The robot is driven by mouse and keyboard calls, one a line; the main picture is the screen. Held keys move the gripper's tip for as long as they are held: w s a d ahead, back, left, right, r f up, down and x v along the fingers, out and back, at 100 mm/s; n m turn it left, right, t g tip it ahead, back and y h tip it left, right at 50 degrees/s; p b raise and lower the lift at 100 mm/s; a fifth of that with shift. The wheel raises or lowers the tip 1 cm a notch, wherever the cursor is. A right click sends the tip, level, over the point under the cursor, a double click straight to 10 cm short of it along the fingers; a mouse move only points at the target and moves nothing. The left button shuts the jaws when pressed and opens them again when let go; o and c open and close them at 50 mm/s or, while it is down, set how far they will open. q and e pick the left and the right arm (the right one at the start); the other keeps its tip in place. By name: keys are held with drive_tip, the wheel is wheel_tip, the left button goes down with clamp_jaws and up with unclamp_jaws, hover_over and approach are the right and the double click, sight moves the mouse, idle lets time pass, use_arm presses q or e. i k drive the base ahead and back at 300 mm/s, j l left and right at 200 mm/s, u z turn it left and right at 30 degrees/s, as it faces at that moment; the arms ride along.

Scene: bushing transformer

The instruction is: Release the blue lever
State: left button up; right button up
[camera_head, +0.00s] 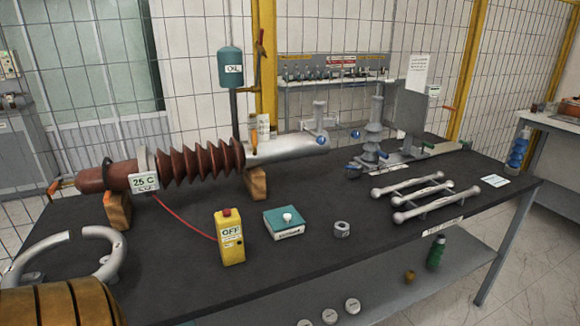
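No part clearly identifiable as a lever with a blue handle can be made out at this size. Small blue parts show on the fittings at the back of the black table (180,270). One blue knob (322,140) sits at the right end of the grey metal tube (285,145). Another blue ball (355,134) is beside the grey stepped insulator post (375,125). A blue piece (353,169) lies low at the left of that post's base, and a small blue piece (384,155) is at its right. Neither of my grippers is in view.
A brown ribbed bushing (200,162) rests on wooden blocks (118,210).

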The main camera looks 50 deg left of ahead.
sight(360, 169)
drive_tip(key=u, duration=1.55)
drive_tip(key=i+l+u, duration=0.1)
drive_tip(key=l+u, duration=0.25)
drive_tip(key=i+l+u, duration=0.1)
drive_tip(key=l+u, duration=0.7)
drive_tip(key=l, duration=0.95)
drive_tip(key=k+l+u, duration=0.1)
drive_tip(key=l, duration=0.95)
